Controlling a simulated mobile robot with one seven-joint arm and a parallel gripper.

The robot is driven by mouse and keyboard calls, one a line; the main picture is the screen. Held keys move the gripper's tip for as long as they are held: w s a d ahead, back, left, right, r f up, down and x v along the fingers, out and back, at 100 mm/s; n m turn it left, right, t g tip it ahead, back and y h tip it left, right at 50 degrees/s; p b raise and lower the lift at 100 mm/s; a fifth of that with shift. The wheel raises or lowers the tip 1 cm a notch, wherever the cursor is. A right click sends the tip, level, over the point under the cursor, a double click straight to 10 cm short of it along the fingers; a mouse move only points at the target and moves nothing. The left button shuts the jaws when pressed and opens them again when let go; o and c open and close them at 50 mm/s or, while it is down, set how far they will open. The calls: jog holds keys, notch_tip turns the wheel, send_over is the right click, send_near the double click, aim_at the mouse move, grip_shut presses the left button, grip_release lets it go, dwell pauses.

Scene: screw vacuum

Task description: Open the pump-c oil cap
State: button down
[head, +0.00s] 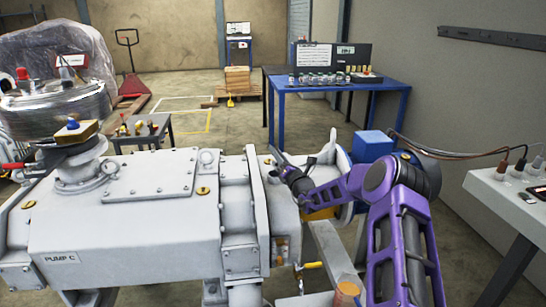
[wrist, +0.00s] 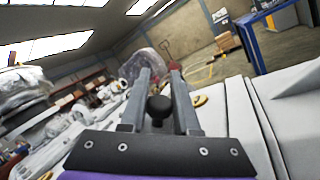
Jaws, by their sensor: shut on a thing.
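Pump C is a large light-grey housing (head: 120,225) with a "PUMP C" plate (head: 60,258) on its near side. My gripper (head: 274,155) is over the right end of the housing, pointing up and left. In the wrist view a round black knob (wrist: 158,106) sits between the two grey fingers, and the gripper is shut on it. It looks like the oil cap, but no label shows. What lies under the knob is hidden by the gripper. In the head view the knob cannot be made out. A brass plug (head: 203,190) is on the housing top, left of the gripper.
A blue table (head: 390,86) with small bottles and cases stands behind. A grey bench with cables (head: 510,190) is at the right. A low side table (head: 140,140) with fittings is behind the pump. A yellow-handled valve (head: 308,265) is below the gripper.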

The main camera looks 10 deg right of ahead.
jog(key=d+m, duration=0.1)
jog(key=m, duration=0.1)
jog(key=m+t+h, duration=0.1)
jog(key=m, duration=0.1)
jog(key=d+m+h, duration=0.1)
jog(key=m, duration=0.1)
jog(key=shift+d+r+t+p, duration=0.2)
jog(key=shift+d+t+p, duration=0.1)
jog(key=shift+t+p, duration=0.1)
jog(key=shift+d+f+m+t+h, duration=0.1)
jog(key=shift+d+m+h, duration=0.2)
jog(key=shift+m, duration=0.35)
jog(key=shift+d+m+t+h, duration=0.15)
jog(key=shift+m+h, duration=0.2)
jog(key=shift+m, duration=0.25)
jog(key=shift+d+f+m+t+h, duration=0.1)
jog(key=shift+d+m+h, duration=0.2)
jog(key=shift+m, duration=0.35)
jog(key=c, duration=0.6)
grip_release()
jog(key=shift+c, duration=0.2)
jog(key=p+v, duration=0.2)
jog(key=v, duration=1.5)
jog(key=shift+s, duration=0.25)
jog(key=shift+a, duration=0.2)
